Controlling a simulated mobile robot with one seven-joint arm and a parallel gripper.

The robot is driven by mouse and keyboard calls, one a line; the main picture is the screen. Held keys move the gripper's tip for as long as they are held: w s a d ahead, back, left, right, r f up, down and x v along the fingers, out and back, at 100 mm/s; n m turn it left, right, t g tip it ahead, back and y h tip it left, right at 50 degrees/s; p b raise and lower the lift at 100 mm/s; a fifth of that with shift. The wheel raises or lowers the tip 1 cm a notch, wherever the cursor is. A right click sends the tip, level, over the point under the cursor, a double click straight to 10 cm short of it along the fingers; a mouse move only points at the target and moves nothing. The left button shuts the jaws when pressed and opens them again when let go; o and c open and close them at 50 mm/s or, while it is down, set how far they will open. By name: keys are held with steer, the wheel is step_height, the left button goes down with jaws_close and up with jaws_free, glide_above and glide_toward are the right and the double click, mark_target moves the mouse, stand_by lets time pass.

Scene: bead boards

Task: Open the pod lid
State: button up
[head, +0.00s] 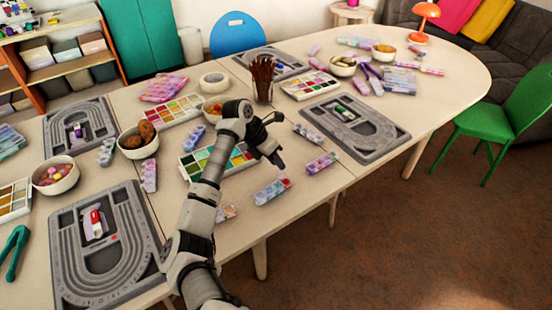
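Several strip-shaped bead pods with clear lids lie on the table. One with pink and blue compartments (272,191) lies near the front edge, below my gripper in the picture. A purplish one (321,163) and a pale one (308,134) lie to the right of my gripper. Which pod is meant, and how its lid stands, I cannot tell at this size. My gripper (279,160) is above the table near the middle, right of a paint palette (222,168). It appears to hold nothing; its finger opening is too small to judge.
Grey bead boards lie at right (391,139), near left (62,272) and far left (50,140). A brush cup (263,92) stands behind my gripper. Bowls (140,151) and bead boxes (163,87) crowd the left.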

steer(key=shift+d+f, duration=0.1)
steer(key=shift+f, duration=0.2)
jaws_close()
steer(key=shift+b, duration=0.3)
steer(key=b, duration=0.1)
steer(key=s+t+y+b, duration=0.1)
steer(key=shift+d+f+b, duration=0.1)
steer(key=shift+d+b, duration=0.25)
steer(key=shift+b, duration=0.05)
steer(key=shift+s+d+r+m+t+y+b, duration=0.2)
steer(key=shift+m+t+y+b, duration=0.15)
steer(key=shift+t+b, duration=0.2)
steer(key=shift+r, duration=0.1)
